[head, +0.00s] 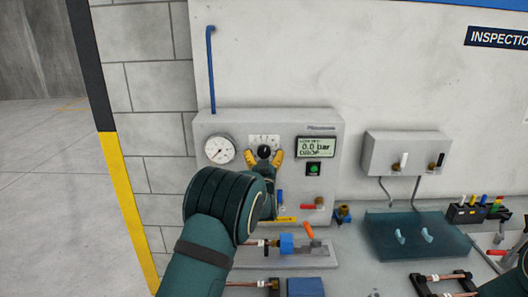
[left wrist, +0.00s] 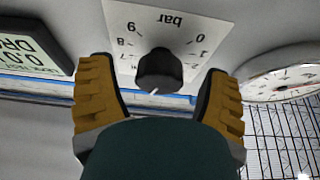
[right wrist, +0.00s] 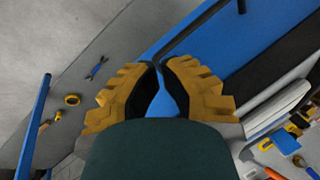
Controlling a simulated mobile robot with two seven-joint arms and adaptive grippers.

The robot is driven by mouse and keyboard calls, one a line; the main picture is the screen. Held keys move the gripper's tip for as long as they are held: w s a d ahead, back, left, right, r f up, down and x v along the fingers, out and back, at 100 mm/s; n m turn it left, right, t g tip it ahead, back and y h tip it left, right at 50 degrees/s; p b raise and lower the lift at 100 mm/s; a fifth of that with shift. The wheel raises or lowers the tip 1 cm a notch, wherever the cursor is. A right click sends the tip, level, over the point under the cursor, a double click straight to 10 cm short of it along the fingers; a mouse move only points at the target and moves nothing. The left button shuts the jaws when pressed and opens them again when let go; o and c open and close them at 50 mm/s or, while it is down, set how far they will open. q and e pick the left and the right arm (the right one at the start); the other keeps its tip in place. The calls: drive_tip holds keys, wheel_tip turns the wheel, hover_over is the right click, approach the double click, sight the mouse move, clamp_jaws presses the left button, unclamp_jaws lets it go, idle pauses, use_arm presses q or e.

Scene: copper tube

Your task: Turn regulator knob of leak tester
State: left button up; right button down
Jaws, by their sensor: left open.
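The leak tester (head: 327,170) is a grey box on the wall side of the bench. Its black regulator knob (head: 264,151) sits on a white bar scale. In the left wrist view the knob (left wrist: 157,71) has a white pointer mark and lies between my finger pads, with a gap on both sides. My left gripper (head: 264,158) is open, its yellow fingers on either side of the knob just below it. The display (head: 316,147) reads 0.0 bar and DROP.
A round gauge (head: 219,150) is left of the knob, and a green button (head: 314,169) is below the display. A red-handled valve (head: 312,206) sits low on the tester. A grey box (head: 405,153) and a teal tray (head: 418,236) are at right.

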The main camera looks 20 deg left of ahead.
use_arm(q)
drive_tip(key=shift+w+a+r, duration=0.1)
drive_tip(key=shift+w+r, duration=0.05)
drive_tip(key=shift+w, duration=0.3)
